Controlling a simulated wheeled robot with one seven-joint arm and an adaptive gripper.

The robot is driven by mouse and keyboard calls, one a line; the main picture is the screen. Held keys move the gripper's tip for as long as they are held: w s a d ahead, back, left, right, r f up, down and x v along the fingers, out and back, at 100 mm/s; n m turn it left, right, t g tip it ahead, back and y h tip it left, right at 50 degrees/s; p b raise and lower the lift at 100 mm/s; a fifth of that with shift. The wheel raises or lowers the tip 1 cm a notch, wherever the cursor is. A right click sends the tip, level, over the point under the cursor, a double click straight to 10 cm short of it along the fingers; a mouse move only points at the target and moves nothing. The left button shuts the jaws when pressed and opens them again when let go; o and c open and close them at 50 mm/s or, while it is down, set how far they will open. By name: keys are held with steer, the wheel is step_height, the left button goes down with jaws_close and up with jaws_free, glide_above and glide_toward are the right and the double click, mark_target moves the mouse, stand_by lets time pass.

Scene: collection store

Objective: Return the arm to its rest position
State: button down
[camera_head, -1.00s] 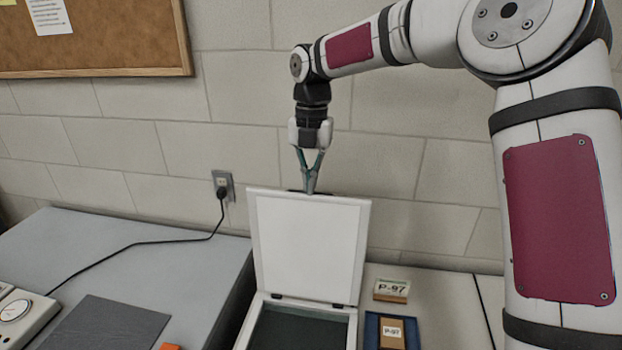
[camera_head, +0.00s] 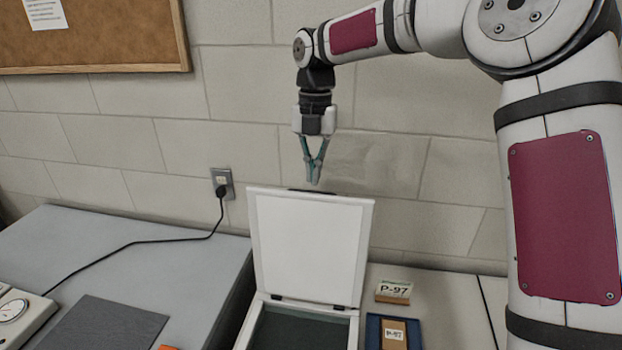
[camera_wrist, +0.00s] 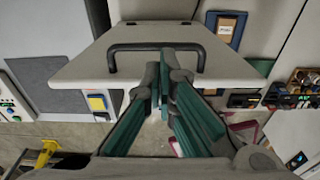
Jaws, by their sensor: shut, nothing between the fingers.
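My gripper (camera_head: 314,180) hangs from my arm, fingers pointing down, just above the top edge of the raised white lid (camera_head: 308,245) of a box. Its fingertips meet and hold nothing. In the wrist view my gripper (camera_wrist: 162,75) shows its teal fingers together, in front of the lid's dark handle (camera_wrist: 155,50). The lid stands open and nearly upright. The box (camera_head: 300,331) below is cut off by the lower picture edge, and its inside looks dark. Whether the fingers touch the lid or handle is hard to tell, but a small gap seems to show.
A P-97 sign (camera_head: 394,291) and a blue tray (camera_head: 374,333) with a labelled brown piece stand right of the box. A grey table (camera_head: 140,240) with a dark mat (camera_head: 105,325), a dial instrument (camera_head: 22,315) and a cable lies left. A block wall stands behind.

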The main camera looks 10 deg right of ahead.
step_height(320, 180, up, 10)
steer(key=s+r+m+t+h, duration=0.1)
steer(key=s+r+m+t, duration=0.15)
steer(key=s+m, duration=0.6)
steer(key=s+d+f+m+t, duration=0.2)
steer(key=s+d+m, duration=0.3)
steer(key=s+m, duration=0.6)
steer(key=s+d+f+m+t, duration=0.2)
steer(key=s+d+f+m, duration=0.2)
steer(key=s+m, duration=0.8)
steer(key=shift+s+d+m+y, duration=0.2)
steer(key=shift+d+m+y, duration=0.15)
steer(key=shift+d, duration=0.5)
